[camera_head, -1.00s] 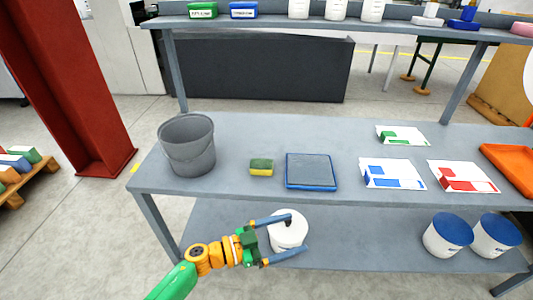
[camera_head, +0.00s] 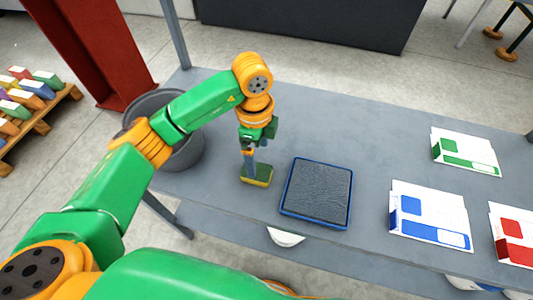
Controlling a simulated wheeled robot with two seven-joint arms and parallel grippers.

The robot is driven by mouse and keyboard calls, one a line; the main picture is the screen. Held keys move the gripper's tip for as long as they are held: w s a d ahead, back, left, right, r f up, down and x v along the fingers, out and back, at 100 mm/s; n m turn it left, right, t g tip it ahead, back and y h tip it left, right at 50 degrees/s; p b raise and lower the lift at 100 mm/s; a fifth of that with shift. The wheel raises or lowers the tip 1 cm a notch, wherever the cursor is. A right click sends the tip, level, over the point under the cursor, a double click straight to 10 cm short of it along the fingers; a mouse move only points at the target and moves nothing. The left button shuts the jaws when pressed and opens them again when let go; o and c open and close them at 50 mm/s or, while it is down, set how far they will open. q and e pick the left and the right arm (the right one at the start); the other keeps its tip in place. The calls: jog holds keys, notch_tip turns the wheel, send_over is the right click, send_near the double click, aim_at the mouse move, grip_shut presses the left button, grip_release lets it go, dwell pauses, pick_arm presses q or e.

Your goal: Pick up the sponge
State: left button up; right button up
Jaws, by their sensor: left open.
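The sponge (camera_head: 258,177), green on top with a yellow side, lies on the grey table to the left of the blue-rimmed dark pad. My left gripper (camera_head: 250,164) points down right over the sponge, its fingers at or just above its upper part. The jaws are open. I cannot tell whether the fingers touch the sponge, as the arm and fingers hide part of it. My right gripper is not in view.
The blue-rimmed pad (camera_head: 318,192) lies close to the right of the sponge. A grey bucket (camera_head: 186,154) stands to its left, partly behind my arm. White cards with blue (camera_head: 430,214), green (camera_head: 465,152) and red (camera_head: 512,236) lie farther right. Bare table lies behind the pad.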

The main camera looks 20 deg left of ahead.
pick_arm(q)
jog(key=shift+a+f, duration=0.1)
jog(key=shift+f, duration=0.15)
jog(key=f+p, duration=0.1)
jog(key=f, duration=0.1)
jog(key=s+f+p, duration=0.1)
jog(key=f, duration=0.2)
jog(key=shift+s+a+f, duration=0.1)
jog(key=shift+a+f, duration=0.05)
jog(key=shift+f, duration=0.55)
jog(key=c, duration=1.4)
